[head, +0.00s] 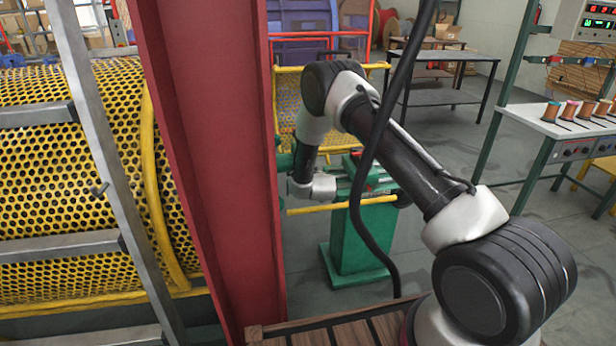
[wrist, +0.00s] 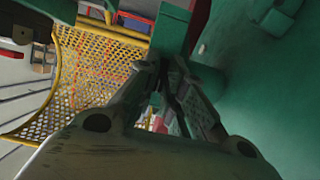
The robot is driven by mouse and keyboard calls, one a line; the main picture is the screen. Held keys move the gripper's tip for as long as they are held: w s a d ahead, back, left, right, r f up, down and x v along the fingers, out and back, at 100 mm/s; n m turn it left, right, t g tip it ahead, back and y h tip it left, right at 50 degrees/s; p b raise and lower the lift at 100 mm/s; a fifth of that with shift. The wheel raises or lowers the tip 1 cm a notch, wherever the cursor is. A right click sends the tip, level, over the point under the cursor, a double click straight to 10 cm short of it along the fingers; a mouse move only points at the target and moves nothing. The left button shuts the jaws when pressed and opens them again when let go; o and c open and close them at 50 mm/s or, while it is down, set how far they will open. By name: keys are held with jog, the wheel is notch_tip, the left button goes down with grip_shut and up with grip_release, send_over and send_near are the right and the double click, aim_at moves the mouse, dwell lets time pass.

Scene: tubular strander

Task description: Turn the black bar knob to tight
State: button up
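My gripper (wrist: 165,66) shows in the wrist view, its two fingers converging to tips that are close together beside green machine parts (wrist: 255,75). A dark patch lies between the tips; I cannot tell whether it is the black bar knob, a gap or shadow. I do not clearly make out the knob in either view. In the head view my arm reaches over to the green stand (head: 358,235). My gripper is hidden there behind the red beam.
The red beam (head: 205,150) and a grey ladder (head: 105,150) stand at the left, before a yellow perforated guard (head: 60,180). A black cable (head: 370,170) hangs in front of my arm. A bench (head: 545,128) with spools stands at the right.

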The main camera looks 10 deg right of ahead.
jog(key=o, duration=0.4)
jog(key=shift+c, duration=0.2)
jog(key=v, duration=1.2)
jog(key=shift+f, duration=0.15)
